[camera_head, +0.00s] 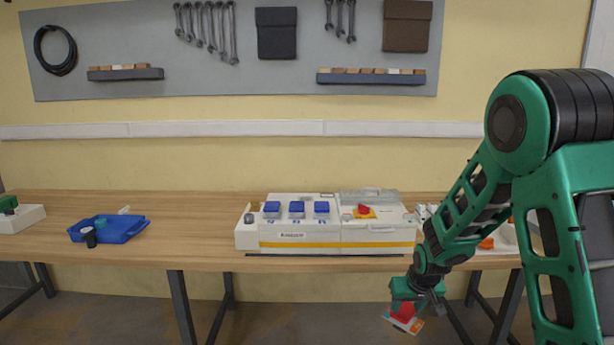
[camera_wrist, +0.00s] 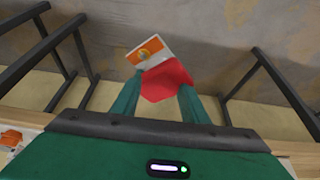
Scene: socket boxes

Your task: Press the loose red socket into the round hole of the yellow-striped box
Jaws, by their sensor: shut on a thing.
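My gripper (camera_head: 405,302) is low in front of the table's front edge, shut on the red socket (camera_head: 403,312). In the wrist view the socket (camera_wrist: 166,82) sits between the two green fingers (camera_wrist: 157,100), with a white and orange plate at its far end. The yellow-striped box (camera_head: 330,243) is white and stands on the table, up and to the left of my gripper. On its right part, under a clear raised lid, is a yellow patch with a red piece (camera_head: 363,209). I cannot make out the round hole at this size.
The wooden table (camera_head: 190,225) has free room left of the box. A blue tray (camera_head: 125,230) with small parts lies at left. A white tray (camera_head: 506,240) with orange parts is at right, partly behind my arm. Dark table legs (camera_head: 185,305) stand below.

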